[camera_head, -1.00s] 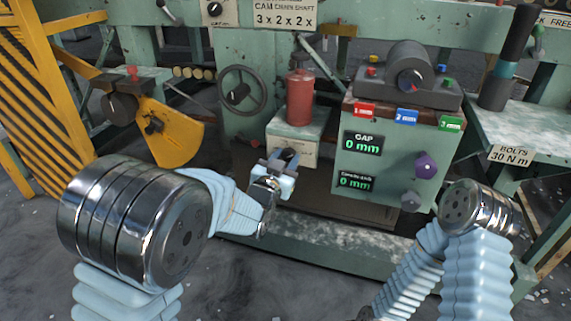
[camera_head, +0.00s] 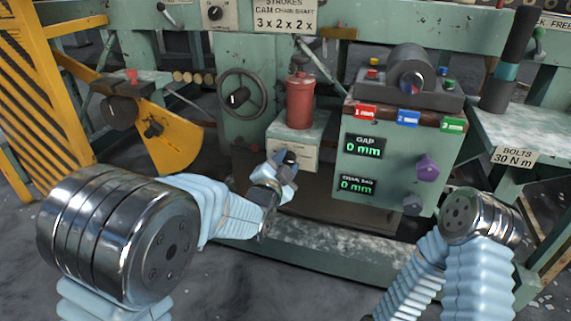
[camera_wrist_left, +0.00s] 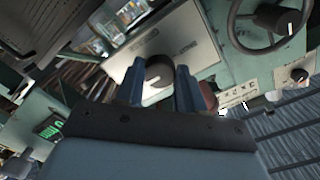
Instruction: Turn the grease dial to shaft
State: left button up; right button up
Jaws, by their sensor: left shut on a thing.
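The dial (camera_wrist_left: 159,71) is a dark round knob with a pale pointer mark, on a pale labelled plate. It stands between the two blue fingers of my left gripper (camera_wrist_left: 160,86) in the left wrist view. The fingers are shut on it. In the head view my left gripper (camera_head: 284,166) is at the front of the small green box (camera_head: 311,134) under the red canister (camera_head: 299,102). There the hand hides much of the dial, and I cannot read its setting. My right arm shows at the right, but its gripper does not.
A handwheel (camera_head: 241,93) stands left of the canister. A strokes sign (camera_head: 284,17) hangs above. A yellow guard (camera_head: 172,138) is at the left.

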dwell(0.4)
pick_arm(q)
jog(key=o, duration=1)
jog(key=shift+o, duration=0.2)
jog(key=shift+s, duration=0.15)
jog(key=p+v, duration=0.1)
jog(key=v, duration=1.2)
jog(key=shift+s, duration=0.25)
jog(key=shift+a+f, duration=0.1)
jog(key=shift+f, duration=0.05)
